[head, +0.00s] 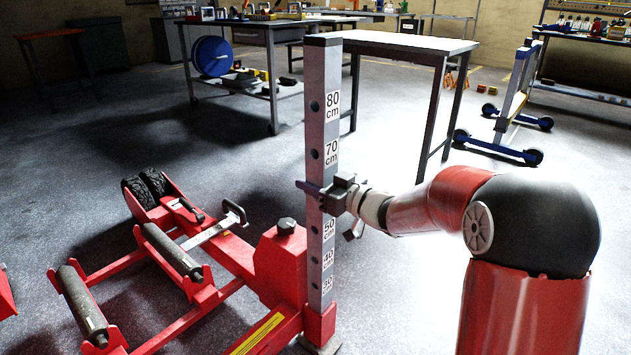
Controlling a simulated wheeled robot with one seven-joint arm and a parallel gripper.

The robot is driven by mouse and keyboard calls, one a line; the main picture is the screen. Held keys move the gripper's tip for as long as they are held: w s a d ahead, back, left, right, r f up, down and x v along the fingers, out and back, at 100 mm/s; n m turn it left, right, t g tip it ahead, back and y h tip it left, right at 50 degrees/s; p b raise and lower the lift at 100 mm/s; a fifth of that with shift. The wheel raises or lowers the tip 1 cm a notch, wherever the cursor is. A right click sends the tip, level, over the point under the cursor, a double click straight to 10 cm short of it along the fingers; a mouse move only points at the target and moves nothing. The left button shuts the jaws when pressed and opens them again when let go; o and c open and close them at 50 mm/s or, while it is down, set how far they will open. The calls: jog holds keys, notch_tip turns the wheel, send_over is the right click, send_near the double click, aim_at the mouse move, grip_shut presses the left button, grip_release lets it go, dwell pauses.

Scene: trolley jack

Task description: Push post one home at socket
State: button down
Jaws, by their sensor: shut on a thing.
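The post (322,110) is a tall grey square tube with a black cap, holes and cm labels. It stands upright, with its lower end at a red socket (320,324) on the red jack frame. How deep it sits in the socket cannot be told. My gripper (322,192) comes from the right and is shut on the post, between the 50 and 70 cm labels. It covers the label there. One dark finger sticks out past the post's left side; the other finger is mostly hidden.
The red trolley jack (170,320) with rollers (82,305) and black wheels (148,186) lies to the left of the post. A bare-topped table (410,43) stands behind it. Open floor lies between.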

jog(key=shift+f+b, duration=0.8)
dwell(0.5)
jog(key=c, duration=0.8)
grip_release()
jog(key=shift+o, duration=0.8)
jog(key=shift+f, duration=0.1)
jog(key=v, duration=0.8)
jog(key=shift+p, duration=0.3)
jog(key=shift+f, duration=0.1)
